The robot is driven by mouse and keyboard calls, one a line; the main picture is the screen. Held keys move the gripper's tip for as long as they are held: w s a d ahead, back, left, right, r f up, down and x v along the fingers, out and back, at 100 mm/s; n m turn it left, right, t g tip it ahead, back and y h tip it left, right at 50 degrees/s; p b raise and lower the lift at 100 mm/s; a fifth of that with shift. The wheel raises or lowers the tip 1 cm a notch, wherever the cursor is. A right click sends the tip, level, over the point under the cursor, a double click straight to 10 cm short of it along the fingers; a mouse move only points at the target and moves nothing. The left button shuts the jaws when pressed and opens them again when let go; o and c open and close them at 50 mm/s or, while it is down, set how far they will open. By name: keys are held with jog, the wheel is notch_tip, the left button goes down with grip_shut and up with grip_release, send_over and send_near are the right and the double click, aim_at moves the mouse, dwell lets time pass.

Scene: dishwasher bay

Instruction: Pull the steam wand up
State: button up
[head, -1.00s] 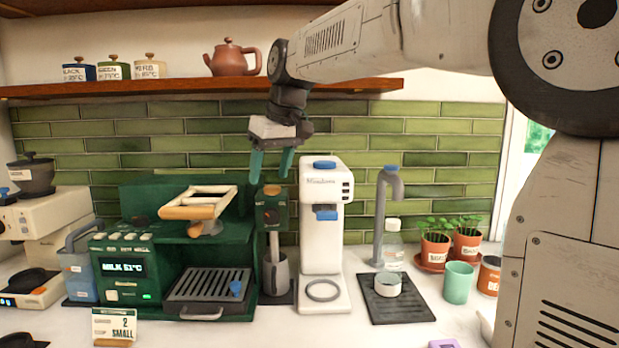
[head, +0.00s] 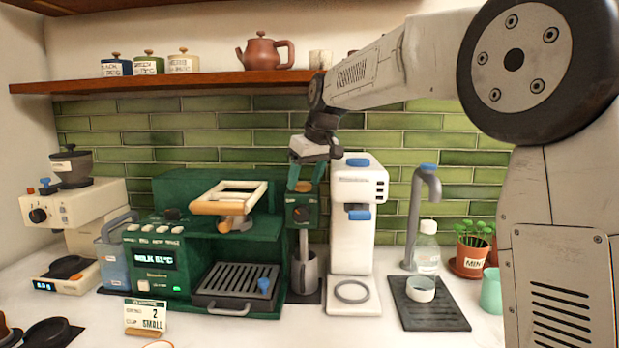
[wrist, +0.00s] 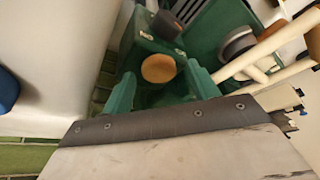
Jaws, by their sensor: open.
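The steam wand (head: 303,245) is a thin grey tube below a small green steam unit (head: 303,212), right of the green coffee machine. Its lower end goes down into a grey milk pitcher (head: 306,273). My gripper (head: 306,180) is open, its green fingers pointing down just above the steam unit. In the wrist view my gripper (wrist: 161,90) has its fingers apart on either side of a round wooden knob (wrist: 158,68) on the green unit. I cannot tell whether they touch it. The wand tube is not clear in the wrist view.
The green coffee machine (head: 160,262) stands close on the left with a wooden-handled portafilter (head: 222,207). A white machine (head: 352,250) stands close on the right. A wooden shelf (head: 200,80) runs behind. A tap (head: 413,225) and a black mat (head: 440,318) are further right.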

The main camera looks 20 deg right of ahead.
grip_shut()
jog(key=shift+r, duration=3)
grip_release()
jog(key=shift+a+r, duration=0.1)
jog(key=shift+r, duration=0.1)
jog(key=v, duration=0.7)
jog(key=shift+r, duration=0.15)
jog(key=shift+s, duration=0.15)
